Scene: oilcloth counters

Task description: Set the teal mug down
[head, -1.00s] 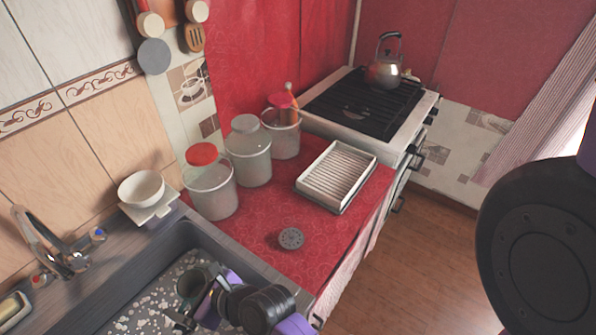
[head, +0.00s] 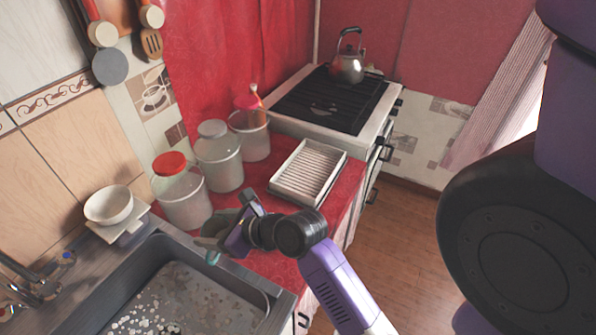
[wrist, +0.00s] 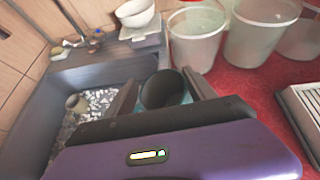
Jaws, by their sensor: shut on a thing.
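The teal mug (wrist: 163,90) is between my two fingers in the wrist view, its dark round mouth facing the camera and a little teal showing at its sides. In the head view the mug (head: 220,219) is mostly hidden behind my gripper (head: 226,235). My gripper is shut on it at the red counter (head: 279,268), just past the sink's edge and in front of the clear tubs. I cannot tell whether the mug touches the counter.
A red-lidded tub (head: 182,196) and other tubs stand behind. A white dish rack (head: 308,172) is to the right. A white bowl (head: 108,204) sits by the sink.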

